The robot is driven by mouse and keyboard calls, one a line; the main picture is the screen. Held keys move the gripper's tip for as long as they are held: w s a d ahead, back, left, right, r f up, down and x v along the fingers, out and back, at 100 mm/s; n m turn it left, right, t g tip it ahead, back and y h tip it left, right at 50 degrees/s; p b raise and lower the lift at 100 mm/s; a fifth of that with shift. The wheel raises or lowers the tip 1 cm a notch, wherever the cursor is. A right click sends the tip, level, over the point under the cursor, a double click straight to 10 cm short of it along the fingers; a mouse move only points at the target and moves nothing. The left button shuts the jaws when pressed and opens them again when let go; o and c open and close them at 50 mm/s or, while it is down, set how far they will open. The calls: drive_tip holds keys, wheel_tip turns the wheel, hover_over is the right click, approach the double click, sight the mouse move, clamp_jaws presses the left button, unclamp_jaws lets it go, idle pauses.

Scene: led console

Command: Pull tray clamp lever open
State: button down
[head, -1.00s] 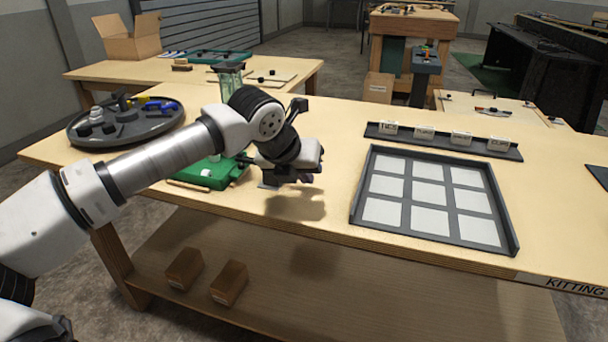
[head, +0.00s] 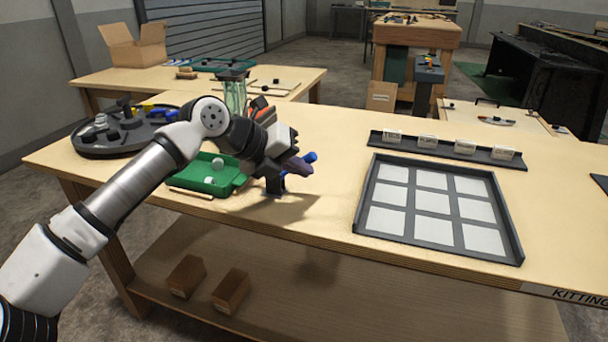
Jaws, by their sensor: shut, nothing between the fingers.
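My gripper (head: 303,167) hangs over the bench just right of the green tray, with its fingers together and pointing right. A blue rounded tip (head: 310,157), perhaps the end of the clamp lever, shows just beyond the fingers. The dark clamp base (head: 273,186) seems to stand on the bench under the gripper, mostly hidden. I cannot tell whether the fingers touch the lever. The green tray (head: 210,176) lies left of the gripper with white round pieces in it, its right end close to the clamp.
A dark round turntable (head: 120,142) with parts stands at the left. A glass jar (head: 234,92) stands behind my arm. A dark nine-cell kitting tray (head: 437,246) lies to the right, with a labelled rack (head: 445,150) behind it. The bench between gripper and kitting tray is clear.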

drive_tip(key=shift+w+a+r+n+h+b, duration=0.2)
drive_tip(key=shift+a+r+n+h, duration=0.3)
drive_tip(key=shift+h, duration=0.65)
drive_tip(key=shift+w+a+r+n+h+b, duration=0.2)
drive_tip(key=shift+a+n+h, duration=0.35)
drive_tip(key=shift+a+h, duration=0.4)
drive_tip(key=shift+w+a+r+n+h+b, duration=0.15)
drive_tip(key=shift+a+r+n+h, duration=0.35)
drive_tip(key=shift+h, duration=0.8)
drive_tip(key=shift+w, duration=0.1)
drive_tip(key=shift+a, duration=0.1)
